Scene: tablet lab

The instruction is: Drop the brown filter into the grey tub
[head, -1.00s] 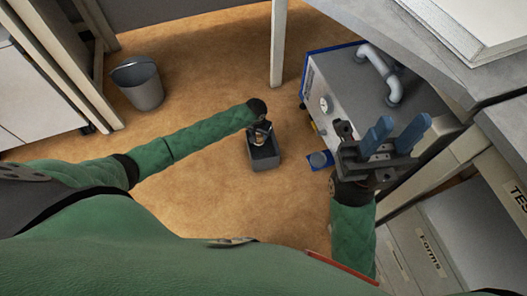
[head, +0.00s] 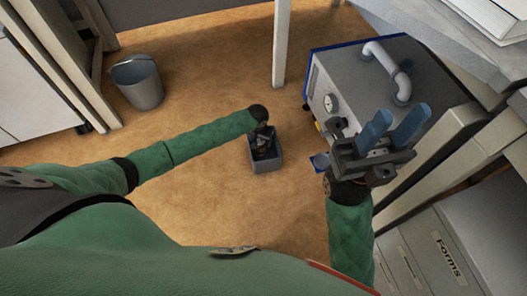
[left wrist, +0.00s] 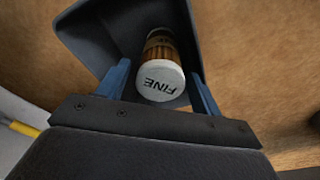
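The grey tub (head: 268,166) is an open box on the floor at the middle of the head view. Its inside wall shows in the left wrist view (left wrist: 88,38). The brown filter (left wrist: 160,65) is a pleated cylinder with a white end cap marked FINE. It lies within the tub's outline, between my left gripper's blue fingers, with a gap on each side. My left gripper (head: 263,138) is over the tub, pointing down and open. My right gripper (head: 402,112) is open and empty at the right, away from the tub.
A grey machine (head: 365,85) with a gauge and pipe handle stands behind my right gripper. A grey bucket (head: 138,85) stands at the back left. A white table leg (head: 281,45) rises behind the tub. Drawers labelled Forms (head: 445,255) are at the lower right. Floor left of the tub is clear.

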